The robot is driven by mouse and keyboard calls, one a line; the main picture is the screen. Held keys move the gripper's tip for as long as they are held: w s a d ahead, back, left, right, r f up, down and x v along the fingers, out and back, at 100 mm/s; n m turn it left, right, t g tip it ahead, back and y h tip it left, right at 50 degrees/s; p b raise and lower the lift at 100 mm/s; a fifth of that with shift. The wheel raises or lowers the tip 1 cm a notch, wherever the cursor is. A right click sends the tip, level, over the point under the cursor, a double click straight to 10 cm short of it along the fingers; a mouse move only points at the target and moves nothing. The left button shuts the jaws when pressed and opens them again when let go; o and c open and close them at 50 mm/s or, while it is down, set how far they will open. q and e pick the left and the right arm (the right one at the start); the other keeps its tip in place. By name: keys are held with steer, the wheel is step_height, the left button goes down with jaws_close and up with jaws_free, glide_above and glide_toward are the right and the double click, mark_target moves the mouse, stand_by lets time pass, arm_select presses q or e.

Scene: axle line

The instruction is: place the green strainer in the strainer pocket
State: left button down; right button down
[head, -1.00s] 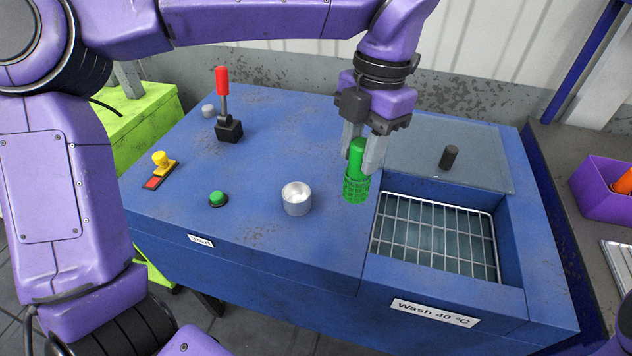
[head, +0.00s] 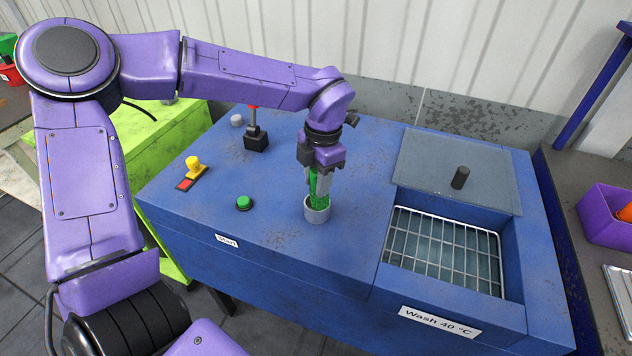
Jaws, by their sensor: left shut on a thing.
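The green strainer (head: 319,190) is upright in my left gripper (head: 320,178), which is shut on its upper part. Its lower end is at the mouth of the grey round strainer pocket (head: 317,210) on the blue machine top. The basket part is hidden by the pocket's wall, so the strainer looks at least partly inside; I cannot tell how deep it sits. My right gripper is not in view.
The blue machine (head: 290,245) has a wire-rack basin (head: 440,250) at right with a grey lid (head: 455,170) behind it. A green button (head: 244,203), yellow knob (head: 193,163) and black lever base (head: 256,142) stand left of the pocket. A purple bin (head: 607,215) is far right.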

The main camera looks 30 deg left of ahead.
arm_select(q)
steer(key=shift+s+a+f, duration=0.1)
steer(key=shift+s+f, duration=0.15)
steer(key=shift+f, duration=0.25)
steer(key=shift+s+f, duration=0.2)
steer(key=shift+f, duration=0.3)
steer(key=c, duration=0.8)
jaws_free()
steer(key=shift+a+f, duration=0.1)
steer(key=shift+o, duration=0.2)
steer(key=shift+g, duration=0.3)
steer(key=w+r, duration=0.1)
steer(key=r, duration=0.1)
steer(key=w+r, duration=0.1)
steer(key=r, duration=0.1)
steer(key=w+r, duration=0.1)
steer(key=r, duration=0.1)
steer(key=shift+b, duration=0.35)
steer(key=r, duration=0.6)
steer(key=shift+s+d, duration=0.25)
steer(key=shift+w, duration=0.25)
